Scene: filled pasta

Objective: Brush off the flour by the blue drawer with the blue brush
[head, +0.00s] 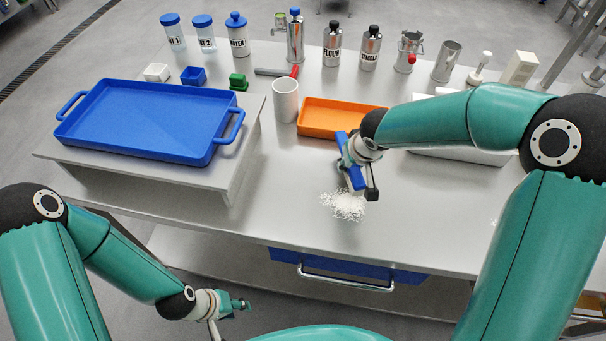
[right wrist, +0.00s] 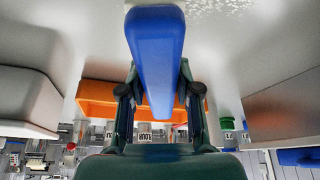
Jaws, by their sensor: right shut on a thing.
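A loose patch of white flour (head: 345,206) lies on the steel table near its front edge, above the blue drawer (head: 345,264) with its metal handle. My right gripper (head: 358,172) is shut on the blue brush (head: 352,176) and holds it right at the far side of the flour. In the right wrist view the brush (right wrist: 157,50) sits between both fingers, and flour (right wrist: 222,10) shows at the top. I cannot tell whether the brush touches the table. My left gripper (head: 238,303) is empty, low in front of the table; its jaw opening is too small to judge.
An orange tray (head: 316,117) and a white cup (head: 285,100) stand behind the brush. A large blue tray (head: 150,120) rests on a raised stand (head: 235,165) at left. Bottles and canisters line the back. The tabletop left of the flour is clear.

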